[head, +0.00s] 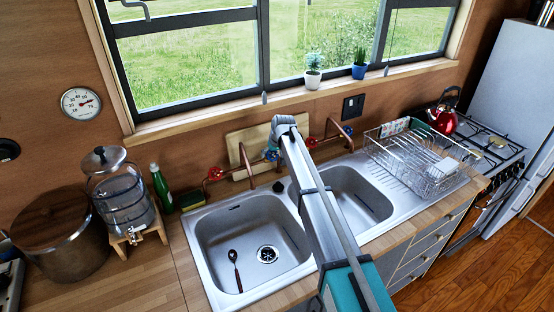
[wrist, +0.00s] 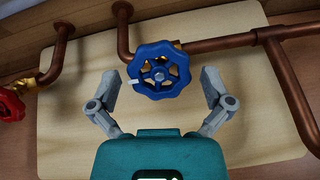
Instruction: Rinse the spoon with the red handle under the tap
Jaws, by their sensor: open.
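A spoon (head: 236,270) lies in the left sink basin (head: 210,250), left of the drain; its handle looks dark reddish. A copper tap (head: 244,160) stands behind this basin, with a red valve wheel (head: 215,173) on its left and a blue valve wheel (head: 271,155) on its right. My gripper (wrist: 160,82) is open. In the wrist view the blue wheel (wrist: 158,70) sits between its two fingers, with a visible gap on each side. The red wheel (wrist: 11,105) is at the left edge of that view. In the head view my arm hides the fingers.
A wooden board (head: 240,146) leans on the wall behind the taps. Right of my arm are a second basin (head: 358,198) and a dish rack (head: 420,160). A glass dispenser (head: 120,200), green bottle (head: 160,188) and large pot (head: 55,240) stand on the left.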

